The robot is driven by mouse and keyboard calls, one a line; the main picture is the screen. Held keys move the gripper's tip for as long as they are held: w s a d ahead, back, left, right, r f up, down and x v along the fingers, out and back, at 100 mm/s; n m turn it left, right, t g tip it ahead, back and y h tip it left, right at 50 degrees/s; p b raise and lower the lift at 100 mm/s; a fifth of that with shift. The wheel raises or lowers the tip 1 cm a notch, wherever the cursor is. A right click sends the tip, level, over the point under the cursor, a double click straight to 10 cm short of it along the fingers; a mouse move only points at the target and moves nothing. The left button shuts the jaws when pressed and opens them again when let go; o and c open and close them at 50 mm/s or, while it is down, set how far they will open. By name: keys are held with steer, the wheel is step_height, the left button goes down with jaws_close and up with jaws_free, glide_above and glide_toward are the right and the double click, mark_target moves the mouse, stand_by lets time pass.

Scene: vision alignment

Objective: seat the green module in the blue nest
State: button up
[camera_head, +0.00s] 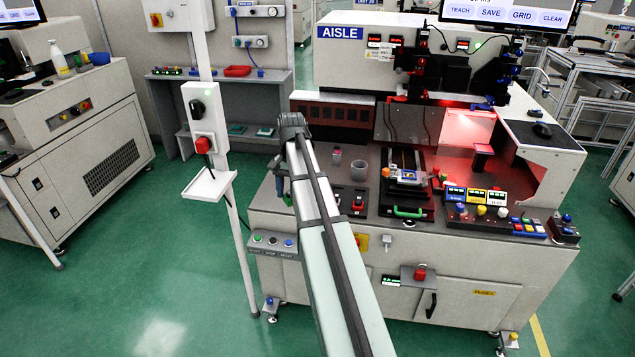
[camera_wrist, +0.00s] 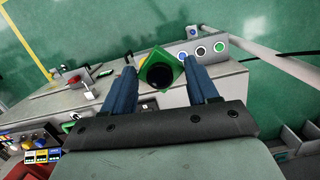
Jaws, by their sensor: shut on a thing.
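The green module (camera_wrist: 162,57) shows in the wrist view as a small green square with a dark round middle. My gripper (camera_wrist: 160,70) is shut on it, with one blue finger on each side. In the head view my arm hides most of the gripper, which hangs at the left end of the machine bench; the module is not clear there. A small blue patch, likely the blue nest (camera_head: 408,175), lies on a fixture with a green handle (camera_head: 408,212) near the bench middle. It is right of my gripper and well apart from it. The nest's inside is too small to tell.
A grey cup (camera_head: 359,171) and a red button box (camera_head: 358,203) stand between my arm and the fixture. A button panel (camera_head: 480,210) lies to the right. A post with a white shelf (camera_head: 208,186) stands left of my arm.

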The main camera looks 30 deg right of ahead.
steer(key=s+a+r+n, duration=0.2)
steer(key=s+a, duration=0.1)
steer(key=a, duration=0.9)
steer(key=d+f+m, duration=0.2)
steer(key=d+m, duration=0.1)
steer(key=d, duration=1.8)
steer(key=d+f+m, duration=0.2)
steer(key=d+m, duration=0.1)
steer(key=d, duration=1.8)
steer(key=d+f+m+t, duration=0.1)
steer(key=d+m, duration=0.2)
steer(key=d, duration=1.8)
steer(key=shift+f+m, duration=0.4)
steer(key=shift+w+d, duration=0.2)
steer(key=shift+d, duration=0.1)
steer(key=shift+f, duration=0.25)
steer(key=shift+f, duration=2.1)
